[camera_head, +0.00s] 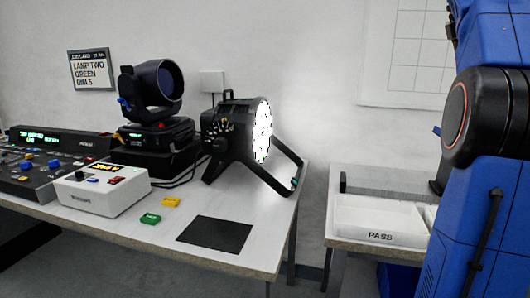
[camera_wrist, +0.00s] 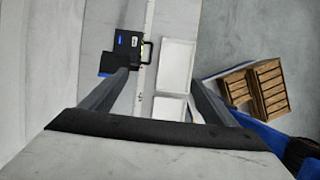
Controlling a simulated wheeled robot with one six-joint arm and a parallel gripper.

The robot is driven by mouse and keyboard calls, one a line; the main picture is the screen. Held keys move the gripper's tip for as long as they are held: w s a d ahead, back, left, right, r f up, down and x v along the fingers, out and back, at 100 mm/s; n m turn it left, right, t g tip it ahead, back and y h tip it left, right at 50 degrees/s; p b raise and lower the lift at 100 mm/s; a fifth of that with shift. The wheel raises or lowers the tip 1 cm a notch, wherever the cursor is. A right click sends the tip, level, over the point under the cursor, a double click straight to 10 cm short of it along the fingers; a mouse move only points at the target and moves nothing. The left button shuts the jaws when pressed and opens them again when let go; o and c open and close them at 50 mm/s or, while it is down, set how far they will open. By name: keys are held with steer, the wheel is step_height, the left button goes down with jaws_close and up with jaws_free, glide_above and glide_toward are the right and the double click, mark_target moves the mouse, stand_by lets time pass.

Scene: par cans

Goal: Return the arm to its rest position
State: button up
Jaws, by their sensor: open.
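My arm, blue with a black joint, stands raised at the right edge of the head view, partly in front of the white trays. My gripper (camera_wrist: 160,80) is outside the head view. In the wrist view its two dark fingers are spread wide apart with nothing held between them. The wrist camera looks down from above on two white trays (camera_wrist: 178,66) and a dark device with a handle (camera_wrist: 128,43). These lie well below the fingers.
The lit par can (camera_head: 232,135) stands on the left table, behind a black mat (camera_head: 215,234). A moving-head light (camera_head: 153,90), white box (camera_head: 100,192) and console (camera_head: 45,160) are further left. The PASS tray (camera_head: 380,220) is near my arm. Wooden crates (camera_wrist: 262,88) lie on the floor.

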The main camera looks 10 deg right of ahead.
steer(key=a+f+m+t, duration=0.2)
steer(key=a+f+m, duration=0.1)
steer(key=a+f, duration=0.7)
steer(key=a+f+m+t, duration=0.2)
steer(key=a+f, duration=0.6)
steer(key=a, duration=0.4)
steer(key=s+a+f+m+t+y, duration=0.1)
steer(key=s+a+f, duration=0.3)
steer(key=f, duration=0.5)
steer(key=s+a+f+m+t+y, duration=0.1)
steer(key=s+a+f+m, duration=0.2)
steer(key=s+a+f, duration=0.2)
steer(key=s+a+f+m+y, duration=0.1)
steer(key=s+a+f+m, duration=0.2)
steer(key=a+f, duration=0.4)
step_height(320, 180, down, 6)
steer(key=shift+s+a+r+t+y, duration=0.1)
steer(key=shift+s+a+t+y, duration=0.25)
steer(key=shift+s, duration=0.4)
steer(key=shift+d, duration=0.1)
